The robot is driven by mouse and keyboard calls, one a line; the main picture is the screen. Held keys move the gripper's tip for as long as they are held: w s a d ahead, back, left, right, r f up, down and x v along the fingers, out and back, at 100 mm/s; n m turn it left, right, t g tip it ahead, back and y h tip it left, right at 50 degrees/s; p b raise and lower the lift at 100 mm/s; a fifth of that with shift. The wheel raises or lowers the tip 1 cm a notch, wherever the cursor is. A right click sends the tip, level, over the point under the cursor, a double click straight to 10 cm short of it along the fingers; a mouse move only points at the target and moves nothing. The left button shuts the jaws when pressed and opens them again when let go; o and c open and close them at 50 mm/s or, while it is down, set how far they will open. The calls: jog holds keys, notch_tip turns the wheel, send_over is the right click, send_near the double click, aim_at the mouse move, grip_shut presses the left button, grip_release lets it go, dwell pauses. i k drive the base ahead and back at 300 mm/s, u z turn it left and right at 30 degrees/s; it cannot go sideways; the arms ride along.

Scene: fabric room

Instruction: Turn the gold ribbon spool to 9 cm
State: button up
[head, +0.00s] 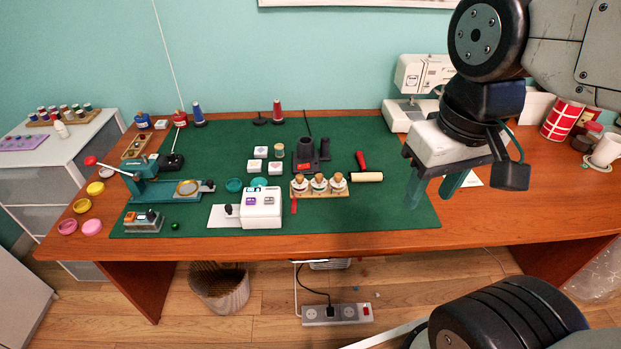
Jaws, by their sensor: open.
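My gripper (434,188) hangs over the right edge of the green mat in the head view, its two teal fingers apart and nothing between them. No spool is clearly readable as the gold ribbon spool. A wooden rack (322,194) holds three round, white-and-tan topped pieces in a row at the mat's middle, left of my gripper. A red strip (294,205) hangs at the rack's left end. A gold-rimmed disc (187,188) lies on a teal press at the left. No centimetre scale is legible.
A white box (262,208) with a side knob stands left of the rack. A sewing machine (420,85) stands at the back right. The mat's front right is clear.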

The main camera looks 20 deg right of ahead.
aim_at(338, 184)
jog(key=k, duration=0.5)
jog(key=z, duration=0.85)
jog(key=i, duration=0.8)
jog(key=u, duration=0.95)
